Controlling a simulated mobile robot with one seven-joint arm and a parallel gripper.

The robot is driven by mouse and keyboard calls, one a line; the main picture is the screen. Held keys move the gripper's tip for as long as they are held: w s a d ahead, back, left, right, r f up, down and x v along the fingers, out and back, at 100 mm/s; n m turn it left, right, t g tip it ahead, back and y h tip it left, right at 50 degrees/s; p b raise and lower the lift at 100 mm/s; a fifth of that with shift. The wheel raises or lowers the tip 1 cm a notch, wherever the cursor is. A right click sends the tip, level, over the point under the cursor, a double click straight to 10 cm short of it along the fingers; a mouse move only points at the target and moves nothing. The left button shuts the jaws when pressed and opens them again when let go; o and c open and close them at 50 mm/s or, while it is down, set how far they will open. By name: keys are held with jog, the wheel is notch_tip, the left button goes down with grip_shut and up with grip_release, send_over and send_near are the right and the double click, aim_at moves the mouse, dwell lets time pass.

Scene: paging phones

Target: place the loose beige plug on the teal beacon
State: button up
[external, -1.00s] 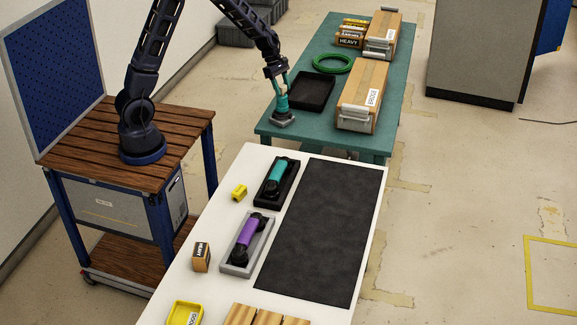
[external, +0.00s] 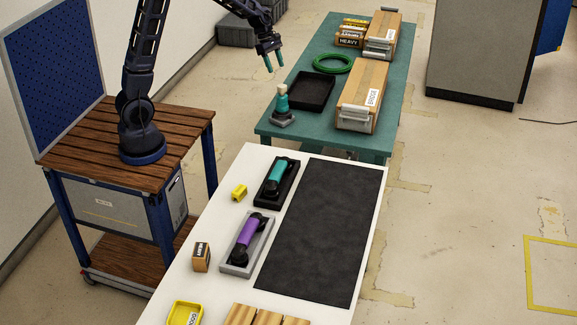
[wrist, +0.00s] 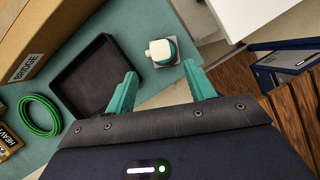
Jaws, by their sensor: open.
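The teal beacon (external: 282,104) stands upright on its grey base at the near left corner of the teal table. The beige plug (external: 282,88) sits on top of the beacon; in the wrist view its pale top (wrist: 160,49) shows with a teal rim around it. My gripper (external: 275,63) is open and empty, above and a little left of the beacon, clear of it. In the wrist view the teal fingers (wrist: 162,88) are spread, with the beacon and plug beyond them, and nothing is between the fingers.
A black tray (external: 305,107), a green ring (external: 332,64), a long box marked BRIDGE (external: 363,85) and several smaller boxes share the teal table (external: 262,129). The white table (external: 225,219) in front holds two phones in cradles and a dark mat.

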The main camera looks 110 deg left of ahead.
jog(key=s+d+r+m, duration=0.1)
jog(key=d+r+m, duration=0.35)
jog(key=d, duration=0.35)
jog(key=d+r+m, duration=0.4)
jog(key=d+m, duration=0.1)
jog(key=d, duration=0.4)
jog(key=s+d+r+m, duration=0.1)
jog(key=d+r+m, duration=0.4)
jog(key=d, duration=0.3)
jog(key=s+d+r+m+y, duration=0.1)
jog(key=s+d+m, duration=1.5)
jog(key=d+m, duration=0.1)
jog(key=shift+s+d+r+y, duration=0.2)
jog(key=shift+s+d+y, duration=0.15)
jog(key=shift+d, duration=0.4)
